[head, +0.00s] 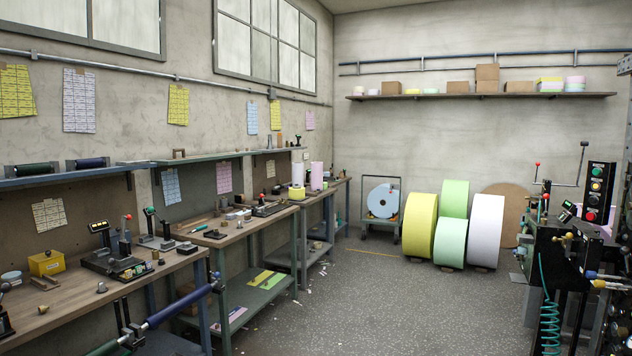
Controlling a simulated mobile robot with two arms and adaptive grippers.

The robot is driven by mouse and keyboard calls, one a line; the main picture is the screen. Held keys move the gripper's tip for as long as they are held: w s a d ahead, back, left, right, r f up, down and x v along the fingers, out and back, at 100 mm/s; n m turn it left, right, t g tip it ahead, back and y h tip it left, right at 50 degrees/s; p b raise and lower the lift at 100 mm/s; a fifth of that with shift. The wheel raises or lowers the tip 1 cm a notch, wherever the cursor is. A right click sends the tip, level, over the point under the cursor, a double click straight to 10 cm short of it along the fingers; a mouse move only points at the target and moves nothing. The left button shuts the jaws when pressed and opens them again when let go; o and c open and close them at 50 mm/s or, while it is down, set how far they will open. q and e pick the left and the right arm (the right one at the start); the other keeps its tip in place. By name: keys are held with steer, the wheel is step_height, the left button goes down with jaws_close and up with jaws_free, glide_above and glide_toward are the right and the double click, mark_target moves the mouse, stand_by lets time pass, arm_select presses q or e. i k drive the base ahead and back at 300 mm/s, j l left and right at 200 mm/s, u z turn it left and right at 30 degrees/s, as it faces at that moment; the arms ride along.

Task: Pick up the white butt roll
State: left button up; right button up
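A small upright white roll (298,172) stands on the far part of the workbench along the left wall. It is close to an upright pink roll (316,176) and a short yellow roll (297,192), which hides its lower part. A much larger white roll (486,231) stands on its rim on the floor at the back. I cannot tell from this view alone which of the two is the butt roll. Neither of my grippers is in view.
Big yellow (419,225) and green (450,243) rolls stand beside the large white one. A cart (380,222) holds a pale blue roll. A control machine (560,240) stands at right. Tools crowd the near bench (75,300). The middle floor (400,310) is clear.

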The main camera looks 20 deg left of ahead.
mark_target(298, 167)
steer(key=i+z, duration=0.1)
steer(key=i, duration=2.4)
steer(key=i+l+u, duration=0.1)
steer(key=i, duration=1.75)
steer(key=i+j+u, duration=0.25)
steer(key=i+u, duration=0.15)
steer(key=i, duration=0.3)
steer(key=i+u, duration=0.45)
steer(key=i, duration=0.2)
steer(key=i+l+u, duration=0.25)
steer(key=i+u, duration=0.15)
steer(key=i, duration=0.3)
steer(key=i+u, duration=0.2)
steer(key=i, duration=0.35)
steer(key=i+u, duration=0.25)
steer(key=i, duration=0.3)
steer(key=i+l+u, duration=0.2)
steer(key=i, duration=0.35)
steer(key=i+l+u, duration=0.25)
steer(key=i, duration=0.3)
steer(key=j, duration=0.1)
